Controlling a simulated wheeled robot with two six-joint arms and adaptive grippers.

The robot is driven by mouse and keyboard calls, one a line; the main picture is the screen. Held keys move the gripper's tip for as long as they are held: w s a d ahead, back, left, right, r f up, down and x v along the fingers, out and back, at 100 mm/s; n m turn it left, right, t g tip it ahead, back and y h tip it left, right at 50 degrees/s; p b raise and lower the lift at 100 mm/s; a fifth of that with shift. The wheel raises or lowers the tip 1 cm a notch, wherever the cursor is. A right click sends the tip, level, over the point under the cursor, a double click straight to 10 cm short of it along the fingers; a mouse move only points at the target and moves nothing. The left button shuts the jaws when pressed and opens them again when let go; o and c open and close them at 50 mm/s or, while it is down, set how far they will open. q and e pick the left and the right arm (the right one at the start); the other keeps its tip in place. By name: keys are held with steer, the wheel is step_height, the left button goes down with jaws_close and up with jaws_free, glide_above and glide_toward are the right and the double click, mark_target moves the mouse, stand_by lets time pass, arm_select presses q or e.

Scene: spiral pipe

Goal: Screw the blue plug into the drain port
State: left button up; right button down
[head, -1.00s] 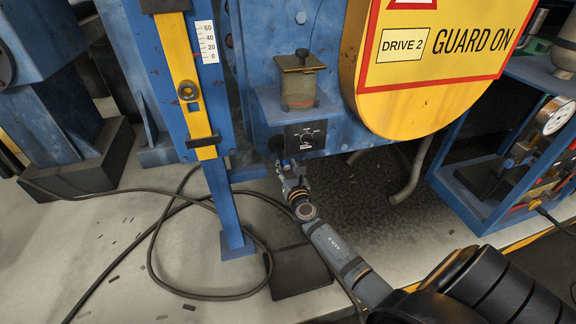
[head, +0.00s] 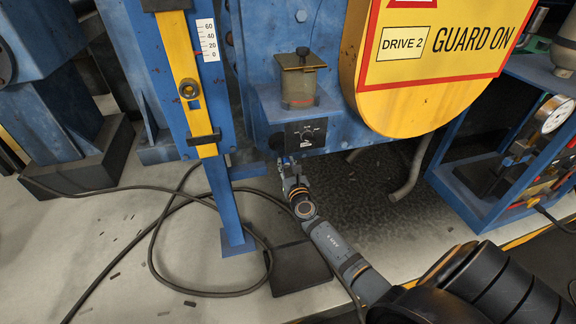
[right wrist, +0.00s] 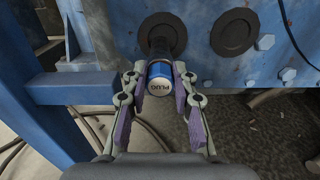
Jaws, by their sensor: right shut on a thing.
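The plug (right wrist: 160,70) shows in the right wrist view as a short blue cylinder with a pale end face lettered "PLUG". My right gripper (right wrist: 160,76) is shut on it, with a finger on each side. A black round port (right wrist: 163,26) on the blue wall lies directly behind the plug, in line with it. I cannot tell whether the plug touches it or how deep it sits. In the head view my right gripper (head: 288,166) is at the lower edge of the blue machine, and the plug is too small to make out there. My left gripper is not in view.
A second black round fitting (right wrist: 233,33) is to the right of the port. A blue beam (right wrist: 75,88) runs along the left side. In the head view, a blue post (head: 230,205) and a loose black cable (head: 150,240) are left of my arm.

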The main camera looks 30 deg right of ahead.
steer(key=m, duration=0.1)
steer(key=m+b, duration=0.1)
steer(key=shift+w+a+f+m, duration=0.1)
steer(key=shift+a+f+m, duration=0.1)
steer(key=shift+m, duration=0.1)
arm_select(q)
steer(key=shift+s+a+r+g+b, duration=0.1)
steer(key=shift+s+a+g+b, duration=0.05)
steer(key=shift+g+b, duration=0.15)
arm_select(e)
steer(key=shift+r+m, duration=0.1)
steer(key=shift+m, duration=0.6)
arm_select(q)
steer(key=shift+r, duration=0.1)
